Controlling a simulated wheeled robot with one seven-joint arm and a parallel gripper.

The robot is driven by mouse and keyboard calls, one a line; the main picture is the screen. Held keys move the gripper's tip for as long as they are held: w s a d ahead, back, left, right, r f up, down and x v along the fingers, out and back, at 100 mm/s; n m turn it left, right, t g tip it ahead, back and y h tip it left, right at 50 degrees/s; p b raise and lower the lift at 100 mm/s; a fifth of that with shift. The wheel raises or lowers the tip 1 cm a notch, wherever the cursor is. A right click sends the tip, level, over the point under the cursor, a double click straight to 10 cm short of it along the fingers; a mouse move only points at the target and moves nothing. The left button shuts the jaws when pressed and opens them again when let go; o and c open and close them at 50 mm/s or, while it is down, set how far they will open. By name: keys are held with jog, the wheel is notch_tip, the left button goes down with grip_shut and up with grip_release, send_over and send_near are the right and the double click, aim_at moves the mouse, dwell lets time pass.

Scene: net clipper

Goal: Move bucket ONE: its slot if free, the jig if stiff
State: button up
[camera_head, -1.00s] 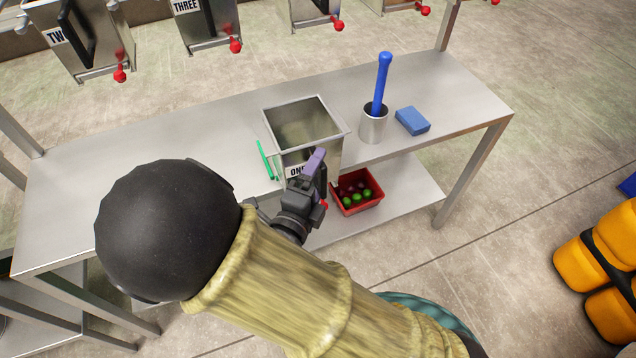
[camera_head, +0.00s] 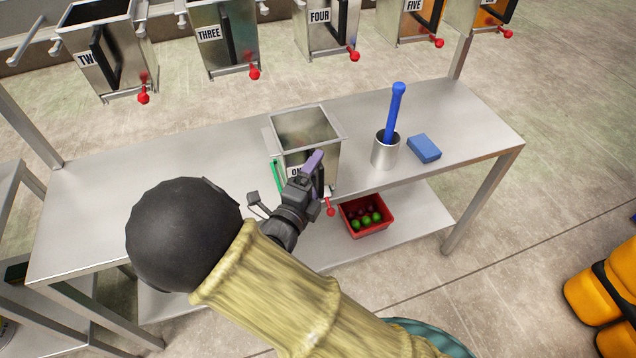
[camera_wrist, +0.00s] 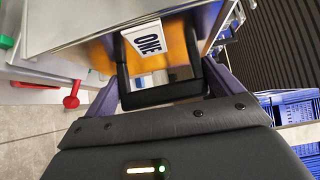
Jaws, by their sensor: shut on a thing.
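Bucket ONE (camera_head: 305,128) is an open-topped metal bucket with a white ONE label and a black front handle. It is at the middle of the metal table (camera_head: 120,190); I cannot tell whether its base touches the top. My gripper (camera_head: 312,175), with purple fingers, is shut on the black handle (camera_wrist: 160,95). The label (camera_wrist: 149,38) shows just above the handle in the wrist view. A red-knobbed lever (camera_head: 331,211) sits below the bucket's front; a red knob also shows in the wrist view (camera_wrist: 71,102). My gripper hides part of the bucket's front.
Buckets TWO (camera_head: 85,70), THREE (camera_head: 222,50), FOUR (camera_head: 325,30) and FIVE (camera_head: 415,20) hang in a row behind. A metal cup (camera_head: 385,155) with a blue-handled tool and a blue block (camera_head: 424,148) stand right. A red bin (camera_head: 365,225) is on the lower shelf. A green rod (camera_head: 277,177) lies left.

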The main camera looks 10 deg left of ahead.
jog(key=shift+w+a+r, duration=0.1)
jog(key=shift+w+a, duration=0.25)
jog(key=shift+w, duration=0.25)
jog(key=shift+w+a, duration=0.3)
jog(key=shift+w, duration=0.25)
jog(key=shift+w+a+p, duration=0.35)
jog(key=shift+w+a, duration=0.05)
jog(key=shift+w, duration=0.2)
jog(key=shift+f, duration=0.2)
jog(key=shift+d+f+b, duration=0.1)
jog(key=shift+f+b, duration=1)
jog(key=shift+b, duration=0.8)
jog(key=shift+f+b, duration=0.85)
jog(key=shift+b, duration=0.15)
jog(key=o, duration=1.2)
jog(key=shift+f, duration=0.1)
jog(key=shift+s, duration=0.1)
jog(key=b+v, duration=0.1)
jog(key=v, duration=1.6)
jog(key=shift+a+f, duration=0.15)
jog(key=shift+a, duration=0.05)
